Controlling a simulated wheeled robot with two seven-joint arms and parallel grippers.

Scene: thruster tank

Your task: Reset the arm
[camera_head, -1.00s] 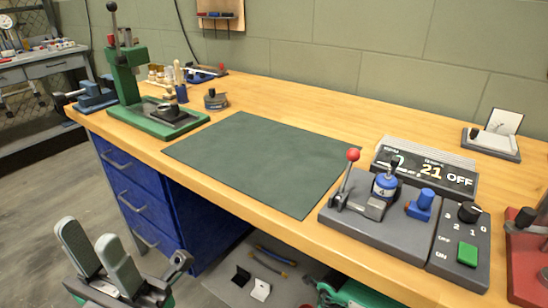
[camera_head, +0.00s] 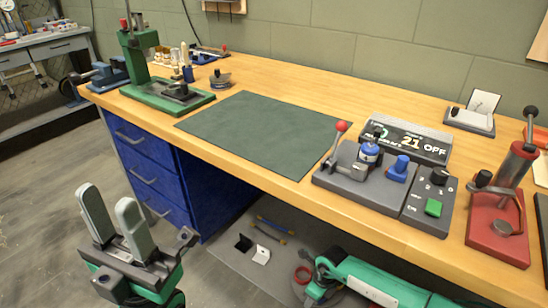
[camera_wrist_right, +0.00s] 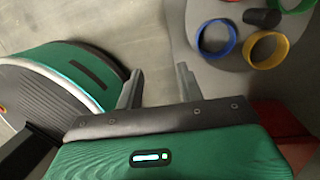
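My left gripper (camera_head: 116,214) is in the lower left of the head view, in front of the blue drawers. Its two grey fingers point up and stand apart with nothing between them. My right arm (camera_head: 365,282) is the green one at the bottom of the head view, low in front of the bench; I cannot make out its fingers clearly there. In the right wrist view my right gripper (camera_wrist_right: 159,73) has its two fingers apart, with only grey floor between them.
The wooden bench (camera_head: 290,90) holds a dark green mat (camera_head: 255,130), a green press (camera_head: 160,90), a grey lever fixture (camera_head: 365,175), a switch box (camera_head: 430,200) and a red press (camera_head: 500,210). Coloured rings (camera_wrist_right: 215,38) lie at upper right in the right wrist view.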

